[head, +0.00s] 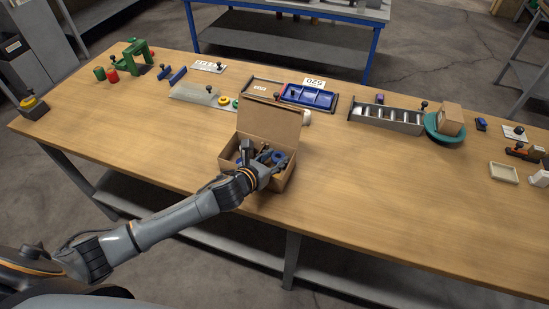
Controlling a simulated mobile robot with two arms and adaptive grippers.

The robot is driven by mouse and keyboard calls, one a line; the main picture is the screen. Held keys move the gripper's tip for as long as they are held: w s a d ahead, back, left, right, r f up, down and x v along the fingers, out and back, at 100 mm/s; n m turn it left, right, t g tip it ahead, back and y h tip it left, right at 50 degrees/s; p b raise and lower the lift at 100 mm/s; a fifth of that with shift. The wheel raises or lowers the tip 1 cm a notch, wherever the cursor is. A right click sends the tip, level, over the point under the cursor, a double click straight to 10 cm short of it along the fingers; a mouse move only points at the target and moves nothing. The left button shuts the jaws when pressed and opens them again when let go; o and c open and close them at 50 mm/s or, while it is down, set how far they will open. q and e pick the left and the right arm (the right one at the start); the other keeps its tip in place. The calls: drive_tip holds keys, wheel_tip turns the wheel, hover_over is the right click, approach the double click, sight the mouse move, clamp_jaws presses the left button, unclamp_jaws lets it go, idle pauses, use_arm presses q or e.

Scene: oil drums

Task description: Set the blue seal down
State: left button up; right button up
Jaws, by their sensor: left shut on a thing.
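My left gripper (264,156) reaches into an open cardboard box (268,119) near the middle of the table, its fingers low between the box walls. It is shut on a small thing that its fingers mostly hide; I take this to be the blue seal. Small blue ring-like pieces (280,158) show in the box beside the fingers. At this size I cannot tell for sure which blue piece is held, or whether it touches the box floor. My right gripper is not in view.
The box's raised lid stands behind my gripper. A blue tray (308,96) lies behind it, a grey compartment rack (387,117) and a teal dish (431,126) to the right. A green frame (135,53) stands far left. The table's front right is clear.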

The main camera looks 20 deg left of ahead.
use_arm(q)
drive_tip(key=shift+s+f, duration=0.25)
drive_tip(key=shift+f, duration=0.35)
drive_tip(key=o, duration=0.5)
drive_tip(key=shift+f, duration=0.1)
drive_tip(key=shift+o, duration=0.3)
drive_tip(key=shift+s+f, duration=0.1)
drive_tip(key=shift+f, duration=0.05)
drive_tip(key=shift+r, duration=0.5)
drive_tip(key=shift+s+a+r, duration=0.1)
drive_tip(key=shift+s+r, duration=0.05)
drive_tip(key=r+b+v, duration=0.1)
drive_tip(key=v, duration=1)
drive_tip(key=shift+r, duration=0.1)
